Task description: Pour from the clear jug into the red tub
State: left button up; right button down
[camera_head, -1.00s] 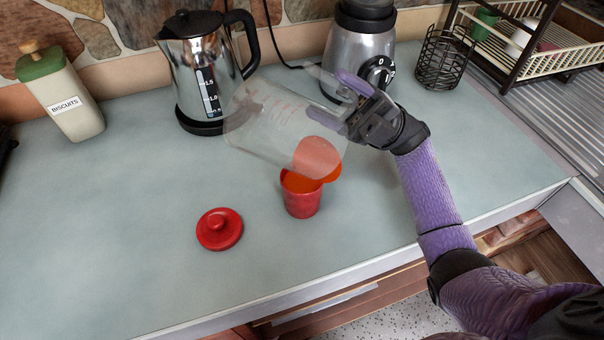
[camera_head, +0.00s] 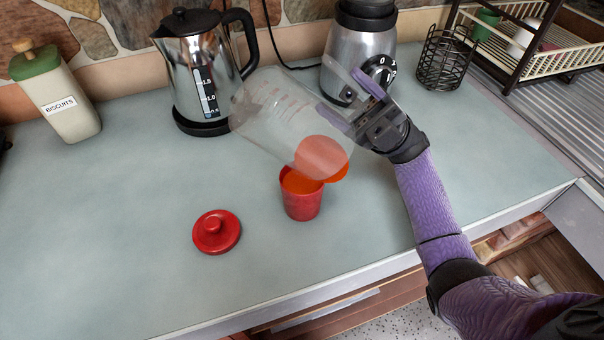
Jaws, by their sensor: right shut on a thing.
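The clear jug (camera_head: 283,113) is tilted steeply above the red tub, its mouth end low and to the right. Orange-red contents (camera_head: 321,157) are gathered at its lower end and reach down to the tub's rim. The red tub (camera_head: 302,206) stands upright and open on the counter, with orange contents visible inside. My right gripper (camera_head: 362,108) is shut on the jug at its upper right side. The red lid (camera_head: 217,232) lies on the counter to the left of the tub. My left gripper is not in view.
A kettle (camera_head: 196,75) stands behind the jug, and a blender (camera_head: 358,58) stands behind my right gripper. A biscuit canister (camera_head: 62,100), wire holder (camera_head: 443,60) and dish rack (camera_head: 530,48) are farther off. The counter (camera_head: 110,220) is clear at the left and front.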

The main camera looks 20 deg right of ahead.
jog(key=shift+d+f+y+b, duration=0.35)
jog(key=shift+d+y+b, duration=0.15)
jog(key=shift+b, duration=0.15)
dwell(0.8)
